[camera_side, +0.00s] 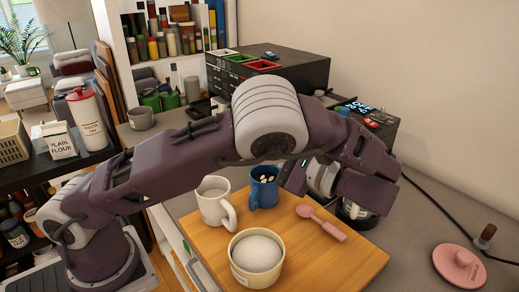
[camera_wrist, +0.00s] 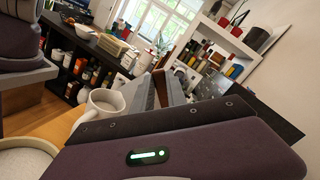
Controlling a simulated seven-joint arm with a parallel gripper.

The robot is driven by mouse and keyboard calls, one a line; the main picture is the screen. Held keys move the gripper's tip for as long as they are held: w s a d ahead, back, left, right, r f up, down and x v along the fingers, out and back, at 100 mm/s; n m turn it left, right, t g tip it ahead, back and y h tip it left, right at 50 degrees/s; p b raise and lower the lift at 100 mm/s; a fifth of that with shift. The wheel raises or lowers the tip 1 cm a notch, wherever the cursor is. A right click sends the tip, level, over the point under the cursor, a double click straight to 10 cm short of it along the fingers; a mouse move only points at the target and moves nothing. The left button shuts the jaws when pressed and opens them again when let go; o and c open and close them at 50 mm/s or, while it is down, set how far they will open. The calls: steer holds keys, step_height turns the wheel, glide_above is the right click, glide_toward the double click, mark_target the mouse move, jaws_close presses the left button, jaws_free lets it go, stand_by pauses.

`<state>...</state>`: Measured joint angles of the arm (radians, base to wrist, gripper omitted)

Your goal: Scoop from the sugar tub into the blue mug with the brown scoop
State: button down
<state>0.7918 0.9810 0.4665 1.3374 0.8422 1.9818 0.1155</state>
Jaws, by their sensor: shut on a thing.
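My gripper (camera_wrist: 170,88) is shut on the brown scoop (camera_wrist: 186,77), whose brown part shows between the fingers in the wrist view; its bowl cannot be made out. In the side view my arm hides the fingers and scoop. The blue mug (camera_side: 264,190) stands upright on the wooden board, with dark contents and white bits at its mouth. The cream sugar tub (camera_side: 241,276), heaped with white sugar (camera_side: 257,252), stands at the board's front. Its rim also shows at lower left in the wrist view (camera_wrist: 42,143).
A white mug (camera_side: 213,205) stands left of the blue mug. A pink spoon (camera_side: 320,222) lies on the board (camera_side: 345,260) to the right. A pink lid-like disc (camera_side: 460,265) lies on the grey counter. Black drawers (camera_side: 285,85) stand behind. The board's front right is clear.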

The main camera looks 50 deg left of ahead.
steer(key=s+a+f+t+h, duration=0.1)
steer(key=a+h, duration=0.3)
steer(key=h, duration=0.5)
steer(key=s+a+f+t+h, duration=0.1)
steer(key=a+t+h, duration=0.3)
steer(key=h, duration=0.5)
steer(key=shift+s+a+f, duration=0.3)
steer(key=shift+a+f, duration=0.05)
steer(key=shift+a, duration=0.45)
